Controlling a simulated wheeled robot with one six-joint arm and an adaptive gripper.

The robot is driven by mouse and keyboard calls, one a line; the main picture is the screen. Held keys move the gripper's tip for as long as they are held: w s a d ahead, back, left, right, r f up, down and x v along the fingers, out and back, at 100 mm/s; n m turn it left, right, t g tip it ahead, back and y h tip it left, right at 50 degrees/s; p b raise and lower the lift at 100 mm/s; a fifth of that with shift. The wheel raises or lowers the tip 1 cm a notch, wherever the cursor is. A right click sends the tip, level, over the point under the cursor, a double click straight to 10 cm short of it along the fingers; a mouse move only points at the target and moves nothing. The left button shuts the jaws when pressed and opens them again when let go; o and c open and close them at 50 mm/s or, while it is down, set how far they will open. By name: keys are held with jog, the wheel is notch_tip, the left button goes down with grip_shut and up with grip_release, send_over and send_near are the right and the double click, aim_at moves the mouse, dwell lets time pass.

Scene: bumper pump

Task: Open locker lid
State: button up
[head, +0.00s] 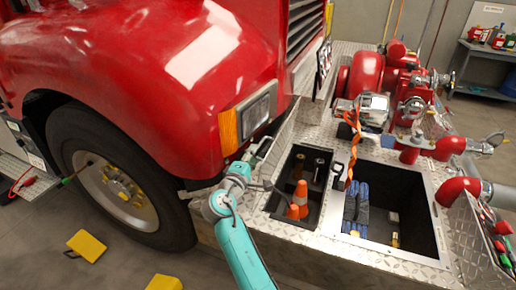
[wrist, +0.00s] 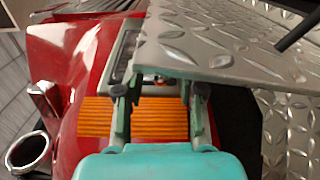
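In the head view, my gripper (head: 262,150) is beside the truck's orange lamp, at the left edge of the bumper deck. In the wrist view, my gripper (wrist: 160,85) has its two fingers apart. A diamond-plate panel, which looks like the locker lid (wrist: 225,40), crosses in front of the fingertips and hides part of them. I cannot tell whether they touch it. In the head view, the locker (head: 275,203) beside my arm shows an open top, with orange cones (head: 299,200) inside. I cannot make out its lid clearly there.
A larger open well (head: 415,215) holds blue bundles (head: 355,205). The red pump (head: 370,75) and pipes (head: 460,187) stand behind and right. The red truck fender (head: 170,60) is close on the left. Yellow blocks (head: 87,245) lie on the floor.

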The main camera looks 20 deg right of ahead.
aim_at(264, 139)
jog(key=shift+x, duration=2.35)
grip_shut()
